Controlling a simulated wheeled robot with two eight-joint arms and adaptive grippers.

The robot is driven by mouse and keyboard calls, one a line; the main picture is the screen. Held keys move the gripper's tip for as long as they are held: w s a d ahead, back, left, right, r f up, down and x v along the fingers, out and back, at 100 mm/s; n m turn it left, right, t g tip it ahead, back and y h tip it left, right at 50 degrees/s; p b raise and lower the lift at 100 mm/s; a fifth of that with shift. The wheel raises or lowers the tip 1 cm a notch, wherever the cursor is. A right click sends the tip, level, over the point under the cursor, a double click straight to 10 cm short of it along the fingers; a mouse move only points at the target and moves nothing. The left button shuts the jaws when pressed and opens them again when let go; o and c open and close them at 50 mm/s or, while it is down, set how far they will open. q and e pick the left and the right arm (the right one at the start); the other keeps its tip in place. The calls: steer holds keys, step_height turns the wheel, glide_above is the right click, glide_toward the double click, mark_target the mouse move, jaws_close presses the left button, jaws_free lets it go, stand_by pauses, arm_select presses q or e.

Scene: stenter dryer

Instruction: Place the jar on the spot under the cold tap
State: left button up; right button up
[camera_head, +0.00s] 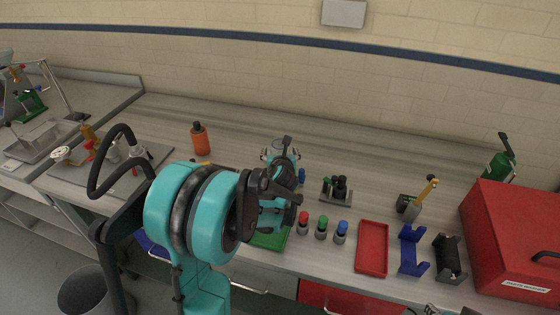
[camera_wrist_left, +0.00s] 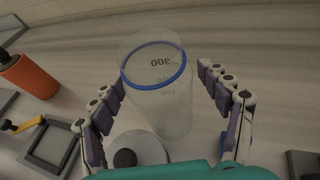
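The clear jar (camera_wrist_left: 158,100) has a blue rim and dark marks reading 300. In the left wrist view it is between the two fingers of my left gripper (camera_wrist_left: 161,78), with a small gap at the right finger; contact at the left finger is unclear. The gripper is open. In the head view my left gripper (camera_head: 282,178) is over the middle of the bench, and its wrist hides most of the jar. A grey sink (camera_head: 40,142) with a curved tap (camera_head: 55,85) is at the far left. I cannot tell which tap is cold. A small part of my right gripper may show at the bottom edge.
An orange bottle (camera_head: 201,140) stands left of the gripper. Red, green and blue capped vials (camera_head: 321,229) stand in front at the right. A red tray (camera_head: 372,248), a blue holder (camera_head: 412,252) and a big red box (camera_head: 515,240) are further right. The back strip of bench is clear.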

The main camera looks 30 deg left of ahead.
arm_select(q)
steer(key=c, duration=1)
steer(key=shift+c, duration=0.2)
